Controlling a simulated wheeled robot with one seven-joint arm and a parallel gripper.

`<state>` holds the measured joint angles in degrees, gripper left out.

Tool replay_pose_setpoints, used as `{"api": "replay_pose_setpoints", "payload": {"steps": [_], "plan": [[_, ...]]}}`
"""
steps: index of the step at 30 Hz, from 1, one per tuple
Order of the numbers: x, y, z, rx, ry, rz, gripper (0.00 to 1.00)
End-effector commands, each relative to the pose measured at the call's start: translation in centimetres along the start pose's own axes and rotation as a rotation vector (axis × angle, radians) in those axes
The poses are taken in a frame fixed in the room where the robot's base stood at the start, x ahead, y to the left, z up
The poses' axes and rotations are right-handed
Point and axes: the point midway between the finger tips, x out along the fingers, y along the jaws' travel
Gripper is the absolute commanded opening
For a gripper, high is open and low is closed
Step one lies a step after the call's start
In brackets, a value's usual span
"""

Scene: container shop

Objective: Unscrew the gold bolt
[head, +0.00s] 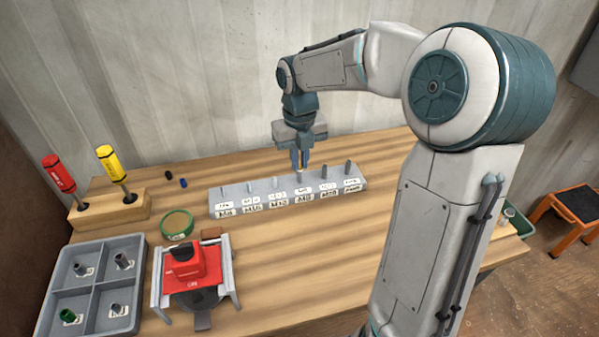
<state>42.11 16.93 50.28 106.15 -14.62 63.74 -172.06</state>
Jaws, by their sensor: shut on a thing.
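A grey rack (262,189) with a row of upright pins or bolts and labels along its front stands in the middle of the table. My gripper (300,168) points down at the rack, right of its middle. It is shut on a small pale post (300,173) standing at the rack, which the fingers mostly hide. The other posts look grey or dark, such as the one at the right end (347,167). I cannot make out a clearly gold bolt; the held post's colour is too small to tell.
A wooden block (112,212) holds red (58,174) and yellow (114,168) screwdrivers. A grey compartment tray (96,286), a red device (192,268) and a green-rimmed tin (176,223) stand at left. Two small dark pieces (183,183) lie behind.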

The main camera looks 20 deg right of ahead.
Motion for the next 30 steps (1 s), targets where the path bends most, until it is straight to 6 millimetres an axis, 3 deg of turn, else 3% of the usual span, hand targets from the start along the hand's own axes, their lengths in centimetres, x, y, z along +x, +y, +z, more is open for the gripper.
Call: {"api": "replay_pose_setpoints", "payload": {"steps": [10, 11, 13, 19, 21, 30], "plan": [[-0.02, -0.01, -0.06, -0.042, -0.001, 0.002, 0.0], [-0.02, -0.01, -0.06, -0.042, -0.001, 0.002, 0.16], [-0.03, -0.01, -0.06, -0.041, -0.001, 0.002, 0.36], [-0.05, -0.03, -0.05, -0.041, -0.002, 0.001, 0.36], [-0.06, -0.03, -0.04, -0.041, -0.002, 0.001, 0.25], [-0.09, 0.03, -0.03, 0.008, -0.002, 0.0, 0.25]]}}
